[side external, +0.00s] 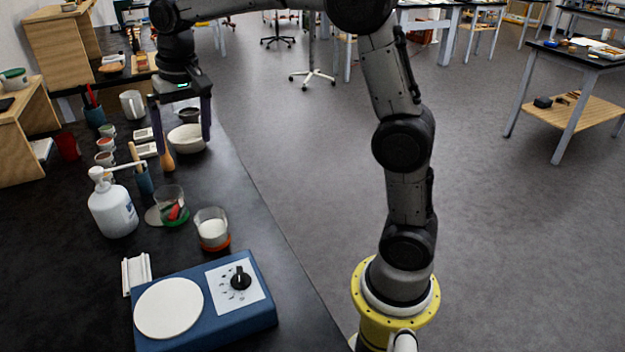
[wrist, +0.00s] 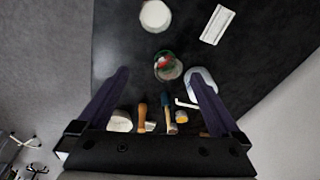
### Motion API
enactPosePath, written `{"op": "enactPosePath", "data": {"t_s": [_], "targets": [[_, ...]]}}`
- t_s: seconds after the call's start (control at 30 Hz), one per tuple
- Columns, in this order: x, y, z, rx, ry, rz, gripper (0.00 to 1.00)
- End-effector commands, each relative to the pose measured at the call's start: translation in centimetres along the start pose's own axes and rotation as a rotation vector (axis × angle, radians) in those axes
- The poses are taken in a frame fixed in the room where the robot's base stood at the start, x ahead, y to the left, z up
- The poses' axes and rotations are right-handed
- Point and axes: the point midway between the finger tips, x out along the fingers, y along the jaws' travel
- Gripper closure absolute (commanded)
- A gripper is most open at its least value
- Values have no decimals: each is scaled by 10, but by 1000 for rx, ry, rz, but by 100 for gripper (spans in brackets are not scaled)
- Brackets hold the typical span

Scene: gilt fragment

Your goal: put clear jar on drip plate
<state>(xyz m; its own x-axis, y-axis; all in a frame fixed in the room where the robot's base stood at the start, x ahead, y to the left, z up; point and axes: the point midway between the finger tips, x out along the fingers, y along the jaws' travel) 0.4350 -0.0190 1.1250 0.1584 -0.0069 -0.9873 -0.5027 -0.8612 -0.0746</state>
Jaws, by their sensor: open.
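A clear jar (side external: 170,198) with red and green inside stands on the dark bench, left of centre in the side view. The jar also shows in the wrist view (wrist: 168,66), beyond the fingertips. A second clear jar (side external: 212,229), with white contents and an orange base, stands to its right. My gripper (side external: 181,145) is open, pointing down above the bench behind the jars, with nothing held between its fingers (wrist: 158,72).
A white pump bottle (side external: 113,210) stands left of the jars. A blue device (side external: 240,312) with a round white plate (side external: 169,308) and a white tray (side external: 136,272) lie in front. A white bowl (side external: 187,138), a wooden-handled tool (side external: 167,160) and small pots crowd the space around my fingers.

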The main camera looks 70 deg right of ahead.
Motion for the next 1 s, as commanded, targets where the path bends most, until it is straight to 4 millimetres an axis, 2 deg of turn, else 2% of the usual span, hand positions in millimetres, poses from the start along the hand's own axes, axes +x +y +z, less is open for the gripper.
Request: {"op": "enactPosePath", "data": {"t_s": [0.03, 0.1, 0.3, 0.5, 0.6, 0.7, 0.8, 1.0], "targets": [[-15, 9, 20, -37, 25, -13, 0], [-28, 20, 44, -92, 56, -29, 0], [-46, 57, 120, -252, 149, -64, 0], [-38, 93, 191, -401, 245, -87, 0], [-27, 107, 217, -459, 282, -92, 0], [-18, 116, 234, -499, 306, -95, 0], [-12, 121, 242, -521, 321, -96, 0], [-10, 122, 245, -530, 324, -95, 0]]}}
